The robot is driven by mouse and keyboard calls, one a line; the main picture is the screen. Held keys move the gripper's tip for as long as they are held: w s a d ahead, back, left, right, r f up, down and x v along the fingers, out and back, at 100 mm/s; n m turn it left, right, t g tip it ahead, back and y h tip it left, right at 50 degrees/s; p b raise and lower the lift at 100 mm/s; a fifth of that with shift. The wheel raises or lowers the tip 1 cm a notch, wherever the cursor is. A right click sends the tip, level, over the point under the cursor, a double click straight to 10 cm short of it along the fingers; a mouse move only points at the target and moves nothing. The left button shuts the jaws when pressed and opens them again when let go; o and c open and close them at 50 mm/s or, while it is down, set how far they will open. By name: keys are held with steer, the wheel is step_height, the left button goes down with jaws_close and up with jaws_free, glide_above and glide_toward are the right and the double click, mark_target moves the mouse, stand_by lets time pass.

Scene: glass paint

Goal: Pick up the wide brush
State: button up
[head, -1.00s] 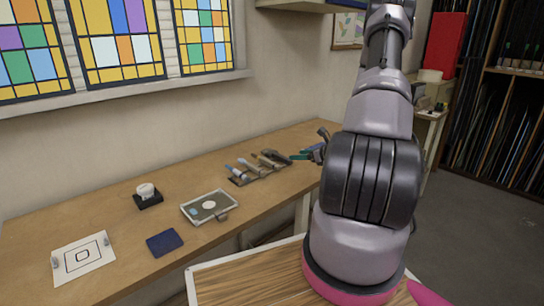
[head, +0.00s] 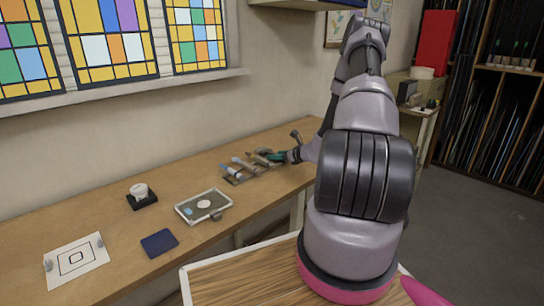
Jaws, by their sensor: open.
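Several brushes lie side by side on a dark rack (head: 234,180) toward the far end of the long wooden bench in the head view. A brush with a pale blue handle (head: 228,170) lies at the rack's left end, with others to its right. I cannot tell for certain which is the wide brush. My gripper (head: 274,156) is over the right end of the rack, its green-tipped fingers close to the rightmost tools. It is open and partly hides them; contact cannot be made out.
On the bench (head: 110,220) are a framed palette (head: 190,213), a dark blue cloth (head: 159,243), a small black stand with a white pot (head: 140,192) and a white sheet with a square drawing (head: 92,252). Windows and wall stand behind. Bench surface between items is clear.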

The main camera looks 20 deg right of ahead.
steer(key=shift+c, duration=0.3)
jaws_close()
